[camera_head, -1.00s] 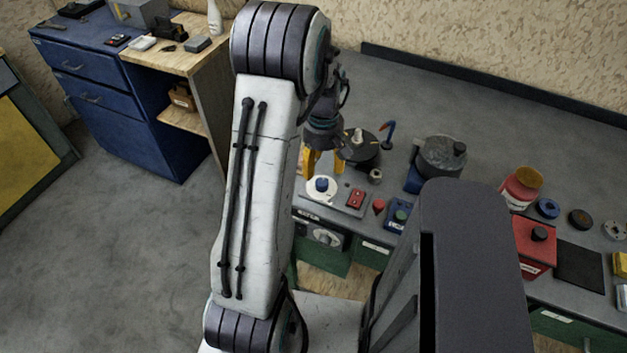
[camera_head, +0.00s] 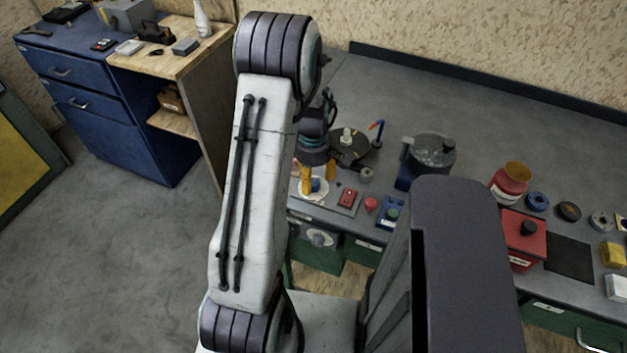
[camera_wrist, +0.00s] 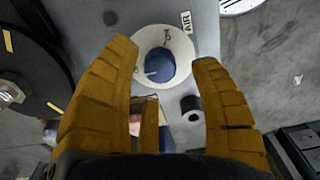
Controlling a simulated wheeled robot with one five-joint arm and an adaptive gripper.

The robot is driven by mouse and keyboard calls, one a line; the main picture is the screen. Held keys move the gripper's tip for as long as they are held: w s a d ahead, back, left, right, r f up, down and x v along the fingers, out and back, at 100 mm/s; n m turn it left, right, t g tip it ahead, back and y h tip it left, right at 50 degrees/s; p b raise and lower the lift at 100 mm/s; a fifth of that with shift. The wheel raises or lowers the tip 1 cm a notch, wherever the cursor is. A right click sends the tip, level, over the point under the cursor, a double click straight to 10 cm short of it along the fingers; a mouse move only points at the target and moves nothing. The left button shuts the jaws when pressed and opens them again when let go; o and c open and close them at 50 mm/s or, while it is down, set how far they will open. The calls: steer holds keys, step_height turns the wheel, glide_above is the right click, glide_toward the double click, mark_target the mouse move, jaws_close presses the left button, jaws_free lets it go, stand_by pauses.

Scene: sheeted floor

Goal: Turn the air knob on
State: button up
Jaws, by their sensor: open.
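The air knob is a blue round knob (camera_wrist: 160,66) on a white dial plate (camera_wrist: 181,42). An AIR label (camera_wrist: 186,21) sits beside the plate, and lettering that appears to read ON is on the dial. In the wrist view the knob is between and just beyond the tips of my open yellow gripper (camera_wrist: 165,58). I see no clear contact. In the head view my gripper (camera_head: 318,172) points down over the dial plate (camera_head: 313,194), with the blue knob (camera_head: 316,185) partly between its fingers. My arm hides some of the bench there.
A dark disc (camera_head: 352,150) and a grey pot (camera_head: 431,150) stand behind.

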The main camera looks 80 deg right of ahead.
steer(key=shift+f, duration=1.15)
jaws_close()
